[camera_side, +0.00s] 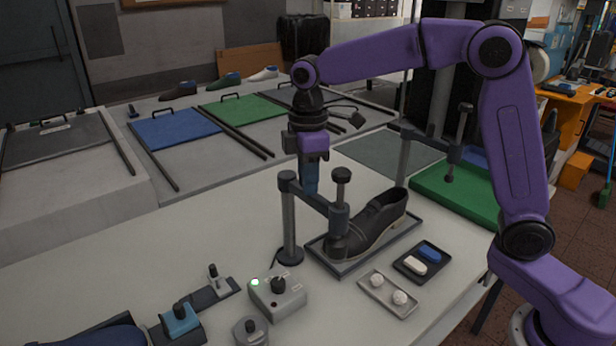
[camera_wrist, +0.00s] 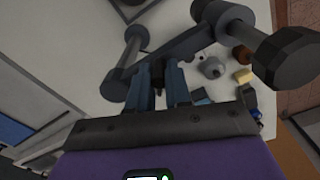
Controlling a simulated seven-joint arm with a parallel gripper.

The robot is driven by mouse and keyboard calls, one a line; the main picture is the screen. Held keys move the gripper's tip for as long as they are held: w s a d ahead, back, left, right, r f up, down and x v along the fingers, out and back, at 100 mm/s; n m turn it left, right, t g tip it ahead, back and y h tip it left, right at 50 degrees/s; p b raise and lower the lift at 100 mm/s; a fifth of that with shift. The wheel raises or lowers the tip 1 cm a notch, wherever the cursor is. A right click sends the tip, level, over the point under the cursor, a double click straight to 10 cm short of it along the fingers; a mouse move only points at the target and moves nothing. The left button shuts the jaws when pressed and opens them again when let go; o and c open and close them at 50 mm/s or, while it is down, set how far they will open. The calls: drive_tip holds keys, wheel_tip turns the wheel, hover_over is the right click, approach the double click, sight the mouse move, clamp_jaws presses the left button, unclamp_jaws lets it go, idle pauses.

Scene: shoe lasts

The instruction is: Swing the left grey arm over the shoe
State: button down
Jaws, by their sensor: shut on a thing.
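A black shoe (camera_side: 378,226) sits on a dark tray (camera_side: 340,270). The left grey arm (camera_side: 311,197) reaches from its post (camera_side: 290,230) towards the shoe's toe, and its black-knobbed end (camera_side: 338,216) stands over the toe in the side view. Whether it touches the shoe I cannot tell. My gripper (camera_side: 310,188) comes down from above with blue fingers shut on the left grey arm, between post and knobbed end. The wrist view shows the fingers (camera_wrist: 162,92) at the grey bar (camera_wrist: 185,46).
A second grey arm (camera_side: 425,138) stands behind the shoe, near a green mat (camera_side: 455,195). A control box (camera_side: 278,297) with a green light stands in front of the left post. Small trays (camera_side: 388,293) and (camera_side: 423,262) lie at the front right.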

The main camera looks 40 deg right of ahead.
drive_tip(key=shift+d, duration=0.1)
drive_tip(key=w+d+n, duration=0.4)
drive_tip(key=d+n, duration=0.2)
drive_tip(key=n, duration=0.6)
drive_tip(key=shift+d+n, duration=0.25)
drive_tip(key=shift+n, duration=0.05)
drive_tip(key=shift+r, duration=0.1)
idle(0.4)
drive_tip(key=c, duration=1.1)
unclamp_jaws()
drive_tip(key=shift+o, duration=0.2)
wheel_tip(320, 180, up, 17)
drive_tip(key=shift+r, duration=0.15)
